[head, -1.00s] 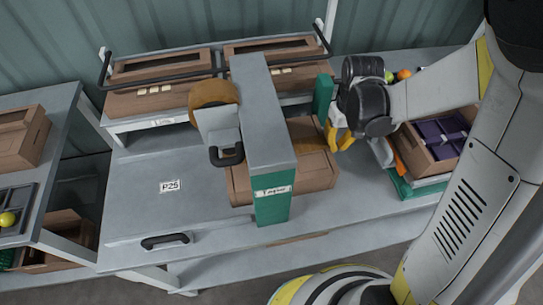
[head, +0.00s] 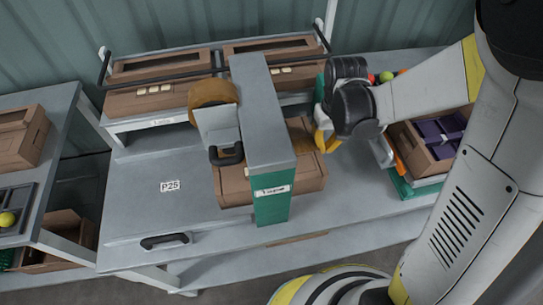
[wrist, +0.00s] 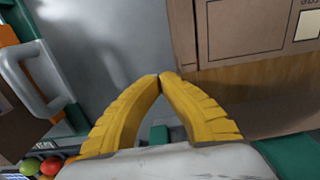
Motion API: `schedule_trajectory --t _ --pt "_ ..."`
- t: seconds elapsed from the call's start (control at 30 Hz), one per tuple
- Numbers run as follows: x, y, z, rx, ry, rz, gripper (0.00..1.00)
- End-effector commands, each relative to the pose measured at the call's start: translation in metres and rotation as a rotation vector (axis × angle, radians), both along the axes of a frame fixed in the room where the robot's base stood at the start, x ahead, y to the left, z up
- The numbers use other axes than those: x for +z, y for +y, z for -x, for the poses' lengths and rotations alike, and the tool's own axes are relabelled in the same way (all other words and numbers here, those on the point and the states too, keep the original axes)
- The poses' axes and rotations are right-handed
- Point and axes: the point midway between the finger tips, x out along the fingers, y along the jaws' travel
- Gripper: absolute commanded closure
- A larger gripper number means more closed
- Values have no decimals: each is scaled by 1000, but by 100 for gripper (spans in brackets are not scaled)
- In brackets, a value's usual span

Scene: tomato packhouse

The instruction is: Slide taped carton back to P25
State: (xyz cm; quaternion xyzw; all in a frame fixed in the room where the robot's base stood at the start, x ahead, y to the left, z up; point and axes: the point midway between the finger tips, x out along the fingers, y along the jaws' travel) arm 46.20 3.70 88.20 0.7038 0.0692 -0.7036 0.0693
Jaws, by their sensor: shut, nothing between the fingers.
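The brown carton (head: 305,187) lies on the grey bench under the taping machine's grey beam (head: 262,110). Its right part shows right of the machine's green front post (head: 272,200), and its left end sticks out on the left. The P25 label (head: 170,186) is on the bench surface left of it, with a bare gap between. My gripper (head: 325,146) is shut and empty at the carton's back right. In the wrist view the yellow fingertips (wrist: 160,77) meet beside the carton's edge (wrist: 245,45); I cannot tell whether they touch it.
Two brown cartons (head: 155,98) stand on a raised shelf behind. A crate of purple packs (head: 432,143) and some tomatoes (head: 387,77) are at right. A black handle (head: 166,240) is at the bench's front edge. The bench around P25 is clear.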

Motion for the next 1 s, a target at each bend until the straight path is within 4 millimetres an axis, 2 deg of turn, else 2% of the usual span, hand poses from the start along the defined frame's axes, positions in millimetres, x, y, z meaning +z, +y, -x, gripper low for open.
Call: schedule_trajectory --t 0.7,1.0 --pt "-1 72 14 4 0 -2 100" --pt "0 83 16 1 0 -2 100"
